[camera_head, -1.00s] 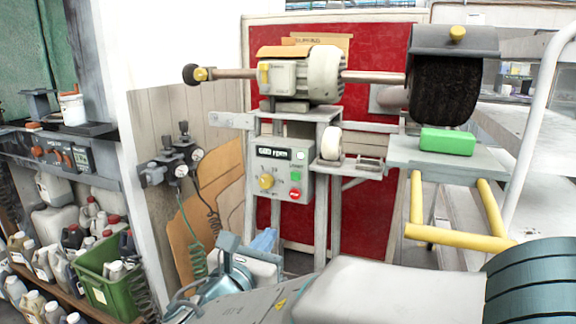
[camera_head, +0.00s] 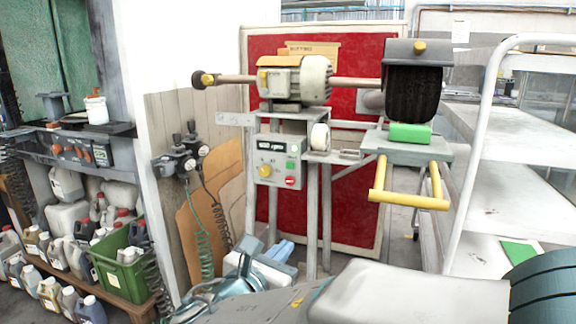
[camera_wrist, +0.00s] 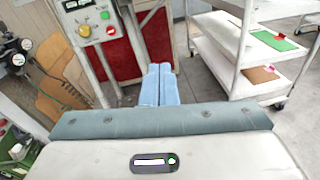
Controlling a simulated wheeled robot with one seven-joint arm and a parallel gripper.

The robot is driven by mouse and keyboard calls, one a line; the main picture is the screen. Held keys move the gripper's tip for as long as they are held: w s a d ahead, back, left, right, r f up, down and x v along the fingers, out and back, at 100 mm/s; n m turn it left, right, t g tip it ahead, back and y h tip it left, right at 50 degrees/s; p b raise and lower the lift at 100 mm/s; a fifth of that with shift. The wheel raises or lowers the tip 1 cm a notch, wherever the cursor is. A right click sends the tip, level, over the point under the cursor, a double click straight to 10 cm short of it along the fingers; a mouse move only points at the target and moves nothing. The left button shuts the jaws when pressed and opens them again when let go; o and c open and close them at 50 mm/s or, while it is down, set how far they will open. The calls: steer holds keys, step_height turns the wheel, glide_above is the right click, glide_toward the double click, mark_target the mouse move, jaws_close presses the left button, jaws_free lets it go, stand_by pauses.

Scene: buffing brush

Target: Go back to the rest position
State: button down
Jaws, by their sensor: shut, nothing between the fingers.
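My gripper (camera_wrist: 157,84) shows its two light-blue fingers side by side in the wrist view, shut and empty, pointing at the floor area by the machine stand. In the head view my gripper (camera_head: 282,250) is low in the middle, in front of the stand and touching nothing that I can see. The buffing machine has a grey motor (camera_head: 300,78), a dark round brush (camera_head: 412,95) under a hood, and a control box (camera_head: 279,160). A green block (camera_head: 410,132) lies on the shelf below the brush.
A white shelf cart (camera_head: 510,150) stands at the right. Yellow bars (camera_head: 410,200) stick out from the machine's shelf. At the left are a green crate (camera_head: 122,262) and several bottles on a low shelf. Grey floor shows around the stand.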

steer(key=s+d+r+m+g+p, duration=0.2)
steer(key=s+d+m+g+p, duration=0.2)
steer(key=d+m+g+p, duration=0.25)
steer(key=s+d+r+m+g+p, duration=0.2)
steer(key=s+d+m+g+p, duration=0.3)
steer(key=d+m, duration=0.4)
steer(key=s+r+m+y+p, duration=0.5)
steer(key=r+m+y+p, duration=0.2)
steer(key=m+p, duration=0.6)
steer(key=shift+s+d+r+m+g+p, duration=0.3)
steer(key=shift+r+m+g, duration=0.05)
steer(key=shift+r+m, duration=0.3)
